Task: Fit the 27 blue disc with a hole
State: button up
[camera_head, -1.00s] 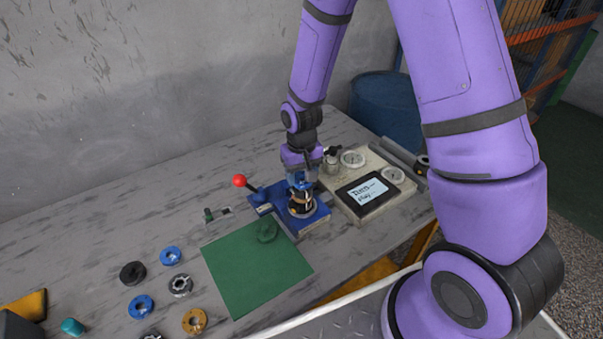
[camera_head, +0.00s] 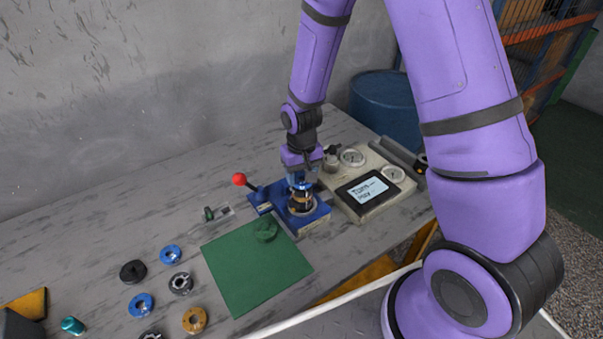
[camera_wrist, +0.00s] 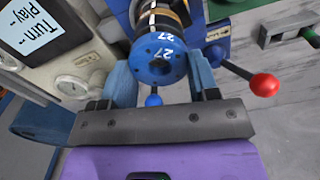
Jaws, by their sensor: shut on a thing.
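The blue disc (camera_wrist: 154,68) has a round hole and the white number 27 on its face and rim. My gripper (camera_wrist: 162,80) is shut on it, with blue fingers on either side. In the head view my gripper (camera_head: 302,176) points down over the blue fixture (camera_head: 320,216). The striped motor stack (camera_head: 301,203) stands upright in this fixture. The disc is at the top end of the stack, roughly in line with it. I cannot tell whether they touch. The wrist view also shows the stack (camera_wrist: 160,14) beyond the disc.
A red-knobbed lever (camera_head: 240,180) stands left of the fixture. A control box (camera_head: 368,188) with gauges and a screen is close on the right. A green mat (camera_head: 256,270) bears a round green part. Several loose rings lie left of the mat.

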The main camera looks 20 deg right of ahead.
jog(key=shift+f, duration=0.4)
dwell(2.1)
jog(key=o, duration=1.4)
jog(key=shift+r, duration=2.4)
